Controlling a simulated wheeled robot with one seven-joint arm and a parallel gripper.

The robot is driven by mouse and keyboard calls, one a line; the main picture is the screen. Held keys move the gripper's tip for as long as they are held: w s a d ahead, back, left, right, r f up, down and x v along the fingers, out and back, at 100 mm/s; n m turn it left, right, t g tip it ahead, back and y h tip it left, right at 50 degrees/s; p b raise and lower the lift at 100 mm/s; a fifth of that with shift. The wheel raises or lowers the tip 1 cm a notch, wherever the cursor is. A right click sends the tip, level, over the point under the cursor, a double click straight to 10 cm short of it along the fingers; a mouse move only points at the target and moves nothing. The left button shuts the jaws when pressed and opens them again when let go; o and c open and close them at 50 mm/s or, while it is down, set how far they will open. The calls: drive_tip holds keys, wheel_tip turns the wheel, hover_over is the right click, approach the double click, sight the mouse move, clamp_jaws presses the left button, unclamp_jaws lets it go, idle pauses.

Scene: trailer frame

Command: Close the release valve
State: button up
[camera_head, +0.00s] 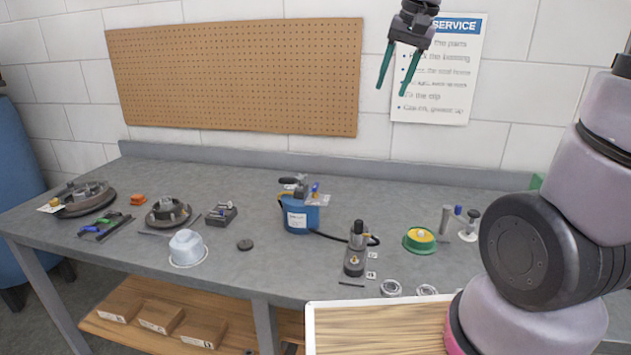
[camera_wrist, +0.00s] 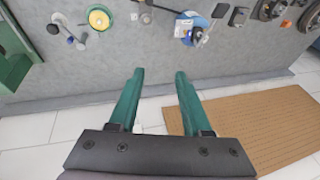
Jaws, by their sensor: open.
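The release valve is too small to single out with certainty. A grey block with a black knob on top and a brass-coloured detail on its front (camera_head: 355,252) stands upright on the bench, with two small white labels beside it. A black hose joins it to a blue canister (camera_head: 300,214) with a black handle and a white label; the canister also shows in the wrist view (camera_wrist: 188,30). My gripper (camera_head: 392,90) is high above the bench's back edge, in front of the service poster. Its green fingers (camera_wrist: 160,72) are spread and empty, apart from everything on the bench.
The grey bench (camera_head: 250,262) is cluttered at left with brake parts (camera_head: 168,213) and a white pot (camera_head: 187,249). A yellow-green round part (camera_head: 420,240) stands right of the block. A wood-topped surface (camera_head: 380,328) is in front. A pegboard (camera_head: 235,75) hangs behind.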

drive_tip(key=w+a+f+g, duration=0.2)
drive_tip(key=w+a+f, duration=0.6)
drive_tip(key=w, duration=0.2)
drive_tip(key=g+h, duration=0.2)
hover_over(315, 185)
wheel_tip(315, 185, down, 12)
drive_tip(key=shift+n, duration=0.3)
wheel_tip(315, 185, down, 10)
drive_tip(key=shift+d+f, duration=0.1)
drive_tip(key=shift+f, duration=0.1)
drive_tip(key=shift+w, duration=0.1)
clamp_jaws()
